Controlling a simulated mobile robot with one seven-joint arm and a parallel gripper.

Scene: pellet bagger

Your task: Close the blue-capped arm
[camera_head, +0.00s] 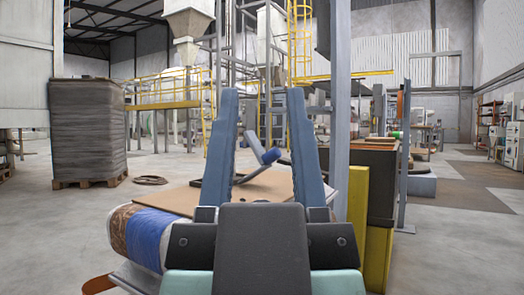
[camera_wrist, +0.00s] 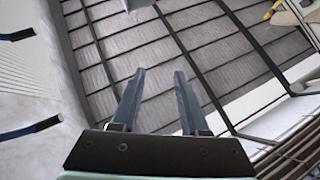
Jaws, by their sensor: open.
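A small blue piece (camera_head: 268,156), with pale grey parts beside it, shows between my gripper's fingers in the head view. It looks like the blue-capped arm, and it stands tilted beyond a tan board. My gripper (camera_head: 262,92) is open and empty, with its two blue-grey fingers spread apart. In the wrist view my gripper (camera_wrist: 160,72) is also open, with nothing between its fingers. Two dark bars with blue edges (camera_wrist: 30,130) reach in from the left there. I cannot tell whether they belong to the arm. The lower part of the arm is partly hidden.
The tan board (camera_head: 170,197) and a blue-and-brown roll (camera_head: 148,236) lie close at left. A grey post (camera_head: 340,110), a yellow panel (camera_head: 357,195) and a dark cabinet (camera_head: 374,178) stand close at right. A wrapped pallet stack (camera_head: 88,130) stands farther left, with open floor around it.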

